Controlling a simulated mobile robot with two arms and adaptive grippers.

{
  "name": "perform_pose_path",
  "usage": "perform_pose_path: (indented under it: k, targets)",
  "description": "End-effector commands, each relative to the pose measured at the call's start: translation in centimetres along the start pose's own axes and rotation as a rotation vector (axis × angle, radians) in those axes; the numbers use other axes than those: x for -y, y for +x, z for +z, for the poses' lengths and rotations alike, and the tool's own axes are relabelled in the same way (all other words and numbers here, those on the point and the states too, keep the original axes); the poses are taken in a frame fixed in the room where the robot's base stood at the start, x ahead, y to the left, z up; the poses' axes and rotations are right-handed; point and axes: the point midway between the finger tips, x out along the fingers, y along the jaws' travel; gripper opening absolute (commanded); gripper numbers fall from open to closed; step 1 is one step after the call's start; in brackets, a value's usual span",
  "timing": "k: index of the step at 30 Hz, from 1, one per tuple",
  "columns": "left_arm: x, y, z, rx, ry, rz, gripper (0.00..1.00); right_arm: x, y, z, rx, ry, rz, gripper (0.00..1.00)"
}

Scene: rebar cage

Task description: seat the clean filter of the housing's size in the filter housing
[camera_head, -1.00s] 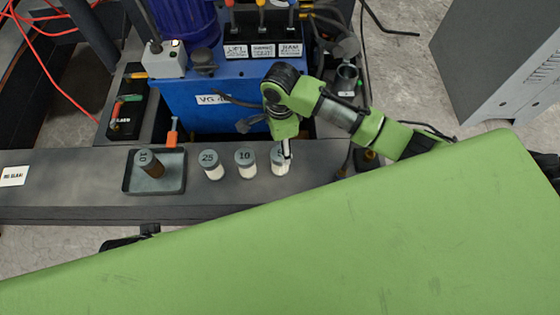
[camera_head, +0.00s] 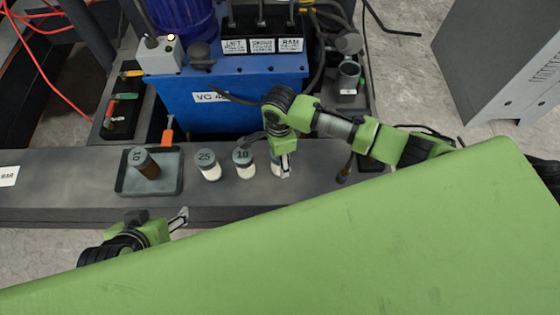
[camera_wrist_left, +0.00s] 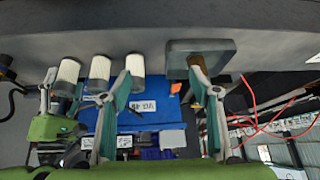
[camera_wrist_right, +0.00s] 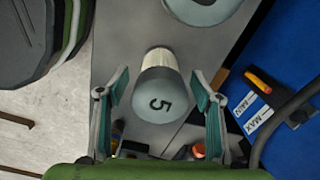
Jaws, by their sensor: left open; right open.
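A clean white filter with a grey cap marked 25 (camera_head: 207,166) stands on the bench, with one marked 10 (camera_head: 244,165) to its right. A third clean filter (camera_head: 275,168), marked 5 in the right wrist view (camera_wrist_right: 160,95), is partly hidden by my right gripper (camera_head: 284,169). That gripper is open, its fingers on either side of the 5 filter. A brown filter marked 10 (camera_head: 147,165) leans in a dark tray (camera_head: 165,187). My left gripper (camera_head: 179,219) is open and empty in front of the bench. A grey open-topped cup (camera_head: 348,76), seemingly the housing, stands at the back right; its label is unreadable.
A blue unit (camera_head: 185,105) with levers and labels stands behind the bench (camera_head: 60,180). A dark tool tray (camera_head: 120,112) lies to its left. Red cables (camera_head: 45,70) run at the far left. A grey cabinet (camera_head: 490,70) stands at the right.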

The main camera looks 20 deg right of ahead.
Motion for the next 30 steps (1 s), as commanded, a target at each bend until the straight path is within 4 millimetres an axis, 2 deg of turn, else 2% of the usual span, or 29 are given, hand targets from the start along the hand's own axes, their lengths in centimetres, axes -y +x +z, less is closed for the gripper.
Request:
perform_pose_path:
  k: [3,7,12,17,18,23,30]
  targets:
    - [-0.3,0.5,-2.3,-0.096,0.002,0.006,0.56,0.0,1.0,-0.1,-0.002,0.000,0.000,0.60]
    - [-0.5,0.5,-4.1,-0.168,0.004,0.009,0.56,0.0,1.5,0.0,-0.001,-0.001,-0.001,0.60]
    - [-0.6,0.4,-5.0,-0.202,0.005,0.011,0.56,0.0,1.7,-0.1,-0.001,0.000,-0.001,0.60]
    - [-0.6,0.4,-5.0,-0.202,0.005,0.011,0.56,0.0,1.7,0.0,-0.001,0.000,-0.001,0.60]
    - [-0.6,0.4,-5.0,-0.201,0.005,0.011,0.56,0.0,1.7,0.0,-0.001,0.000,-0.001,0.55]
    - [-0.6,0.4,-4.9,-0.201,0.005,0.011,0.56,0.0,1.7,0.0,-0.001,-0.001,-0.001,0.14]
    - [-0.6,0.4,-4.9,-0.200,0.005,0.011,0.56,0.0,1.6,0.0,0.000,-0.001,-0.001,0.13]
